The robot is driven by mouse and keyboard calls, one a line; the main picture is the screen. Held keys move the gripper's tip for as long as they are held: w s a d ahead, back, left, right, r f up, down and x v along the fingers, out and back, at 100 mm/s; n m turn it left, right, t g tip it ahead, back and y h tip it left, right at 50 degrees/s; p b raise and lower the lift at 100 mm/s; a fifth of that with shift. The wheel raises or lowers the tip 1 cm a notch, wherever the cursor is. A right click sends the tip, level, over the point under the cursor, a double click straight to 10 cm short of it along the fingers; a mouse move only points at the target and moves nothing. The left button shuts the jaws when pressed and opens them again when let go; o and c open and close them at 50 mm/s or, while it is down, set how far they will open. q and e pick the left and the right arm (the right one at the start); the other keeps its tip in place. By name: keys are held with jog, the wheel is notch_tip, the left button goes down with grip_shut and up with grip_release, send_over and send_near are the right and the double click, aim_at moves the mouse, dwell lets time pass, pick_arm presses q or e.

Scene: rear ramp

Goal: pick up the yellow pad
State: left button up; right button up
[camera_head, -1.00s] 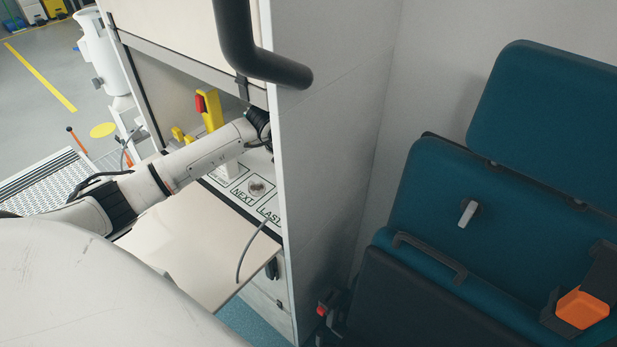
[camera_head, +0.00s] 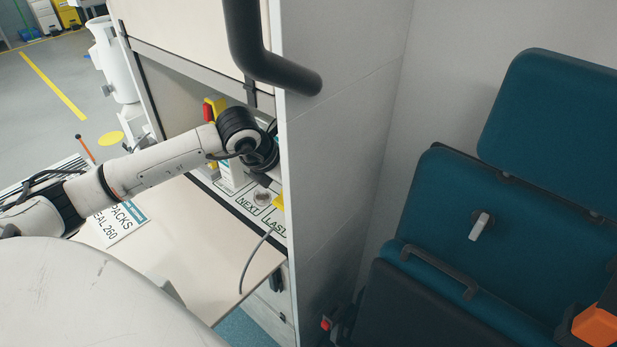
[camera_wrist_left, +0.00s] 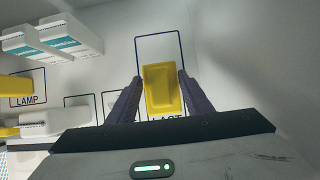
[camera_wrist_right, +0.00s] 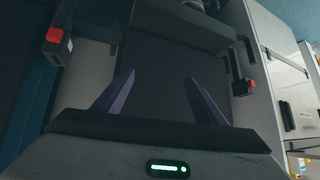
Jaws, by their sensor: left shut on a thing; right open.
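The yellow pad (camera_wrist_left: 162,90) is a small block with a raised rim, seen in the left wrist view over the outlined "LAST" space. My left gripper (camera_wrist_left: 160,88) has a finger on each side of it and is shut on it. In the head view a bit of the pad (camera_head: 279,202) shows at the cabinet wall's edge, and the left fingers are hidden there. I cannot tell whether the pad touches the shelf. My right gripper (camera_wrist_right: 155,95) is open and empty in the right wrist view, facing a dark panel.
White boxes (camera_wrist_left: 65,40) and a "LAMP" space (camera_wrist_left: 27,90) lie left of the pad. The cabinet side wall (camera_head: 325,170) and black handrail (camera_head: 265,60) stand close to my left arm. A fold-out table (camera_head: 205,240) carries a "PACKS" card (camera_head: 118,222). Teal seats (camera_head: 490,230) are on the right.

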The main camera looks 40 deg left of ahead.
pick_arm(q)
jog(key=s, duration=0.5)
jog(key=s+b, duration=0.1)
jog(key=s, duration=0.2)
jog(key=shift+a, duration=0.3)
jog(key=shift+s+a+p, duration=0.3)
jog(key=shift+s+p, duration=0.3)
jog(key=shift+p, duration=0.1)
jog(key=shift+s, duration=0.25)
jog(key=shift+s+d+p, duration=0.1)
jog(key=shift+s+p, duration=0.2)
jog(key=shift+p, duration=0.15)
jog(key=shift+s+d, duration=0.1)
jog(key=shift+s, duration=0.05)
pick_arm(e)
jog(key=shift+s+d+r, duration=0.15)
jog(key=shift+r, duration=0.1)
